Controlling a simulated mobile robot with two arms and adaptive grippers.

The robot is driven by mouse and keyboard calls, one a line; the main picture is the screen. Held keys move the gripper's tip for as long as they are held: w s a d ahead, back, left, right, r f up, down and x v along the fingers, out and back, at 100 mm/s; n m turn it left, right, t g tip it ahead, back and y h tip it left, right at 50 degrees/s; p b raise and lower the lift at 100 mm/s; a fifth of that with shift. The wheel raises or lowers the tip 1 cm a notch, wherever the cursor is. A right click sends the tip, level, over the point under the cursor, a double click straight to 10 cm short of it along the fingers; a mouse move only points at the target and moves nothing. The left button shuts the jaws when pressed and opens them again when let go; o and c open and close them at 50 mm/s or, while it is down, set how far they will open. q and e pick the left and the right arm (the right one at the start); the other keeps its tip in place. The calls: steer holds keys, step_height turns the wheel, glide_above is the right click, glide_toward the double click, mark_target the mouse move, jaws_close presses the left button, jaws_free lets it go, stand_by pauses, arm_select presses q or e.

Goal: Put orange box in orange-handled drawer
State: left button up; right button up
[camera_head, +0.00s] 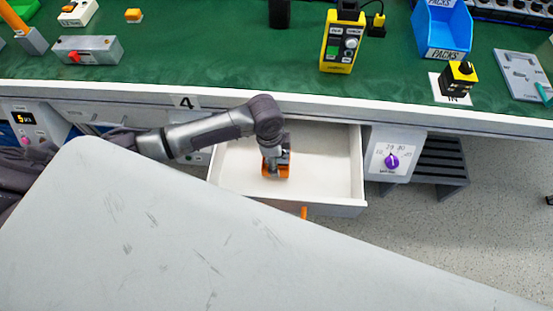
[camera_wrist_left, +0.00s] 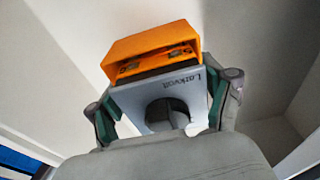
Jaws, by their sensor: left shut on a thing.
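The drawer (camera_head: 330,170) is pulled open under the bench. It is white inside, and an orange handle (camera_head: 304,213) shows at its front. My left gripper (camera_head: 275,160) reaches down into the drawer and is shut on the orange box (camera_head: 283,171). In the left wrist view the box (camera_wrist_left: 150,45) is orange with a grey lettered body, held between the green-padded fingers of the gripper (camera_wrist_left: 160,108). The white drawer walls surround it. I cannot tell whether the box touches the drawer floor. My right gripper is not in view.
The green bench top (camera_head: 230,50) holds a yellow meter (camera_head: 341,45), a blue bin (camera_head: 442,28), a black-and-yellow switch (camera_head: 459,78) and a grey box with a red lever (camera_head: 87,50). A purple knob panel (camera_head: 391,160) is right of the drawer. A grey slatted rack (camera_head: 440,165) stands beyond.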

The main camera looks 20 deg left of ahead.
arm_select(q)
steer(key=shift+f, duration=0.65)
steer(key=shift+f, duration=0.1)
steer(key=o, duration=1)
steer(key=shift+f, duration=0.1)
steer(key=r, duration=0.3)
steer(key=r+p, duration=0.1)
steer(key=r, duration=0.3)
steer(key=a+r, duration=0.1)
steer(key=r, duration=0.3)
steer(key=shift+s+a, duration=0.1)
steer(key=shift+s, duration=0.05)
steer(key=shift+a+r+p, duration=0.1)
steer(key=shift+r+p, duration=0.2)
steer(key=shift+r, duration=0.3)
